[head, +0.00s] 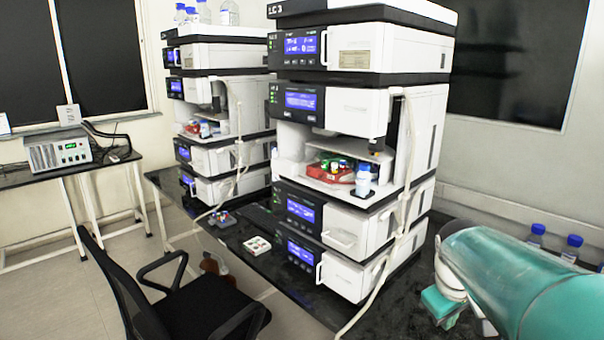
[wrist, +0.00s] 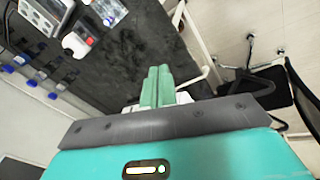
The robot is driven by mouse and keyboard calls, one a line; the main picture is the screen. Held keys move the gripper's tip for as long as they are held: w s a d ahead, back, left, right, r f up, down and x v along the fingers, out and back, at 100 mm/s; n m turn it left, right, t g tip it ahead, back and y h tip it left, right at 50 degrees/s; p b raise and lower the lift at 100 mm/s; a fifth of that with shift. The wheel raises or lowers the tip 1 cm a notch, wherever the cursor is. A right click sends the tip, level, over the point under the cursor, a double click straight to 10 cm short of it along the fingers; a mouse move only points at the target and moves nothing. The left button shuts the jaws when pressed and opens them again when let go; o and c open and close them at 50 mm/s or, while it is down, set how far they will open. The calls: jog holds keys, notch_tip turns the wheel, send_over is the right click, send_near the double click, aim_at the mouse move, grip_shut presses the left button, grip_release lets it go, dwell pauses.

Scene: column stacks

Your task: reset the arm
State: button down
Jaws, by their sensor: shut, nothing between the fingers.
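My gripper shows in the wrist view (wrist: 158,72), with its two green fingers side by side and touching. Nothing is between them. In that view the fingers lie over the edge of the dark bench, with the floor to their right. In the head view my teal arm reaches in from the lower right, and part of the green gripper (head: 440,303) shows at the right end of the bench. The fingertips are not clear there.
A near instrument stack (head: 370,150) and a far stack (head: 230,105) stand on the dark bench (head: 415,300). Blue-capped bottles (head: 571,246) stand behind my arm. A black chair (head: 185,310) is in front of the bench. A grey box (head: 58,150) sits on a side table at left.

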jog(key=s+a+r+m+t+y, duration=0.1)
jog(key=s+a+m+t+y, duration=0.1)
jog(key=s+a, duration=1.1)
jog(key=shift+s+a+m+t, duration=0.3)
jog(key=shift+a+m+t, duration=0.3)
jog(key=shift+a+m, duration=0.2)
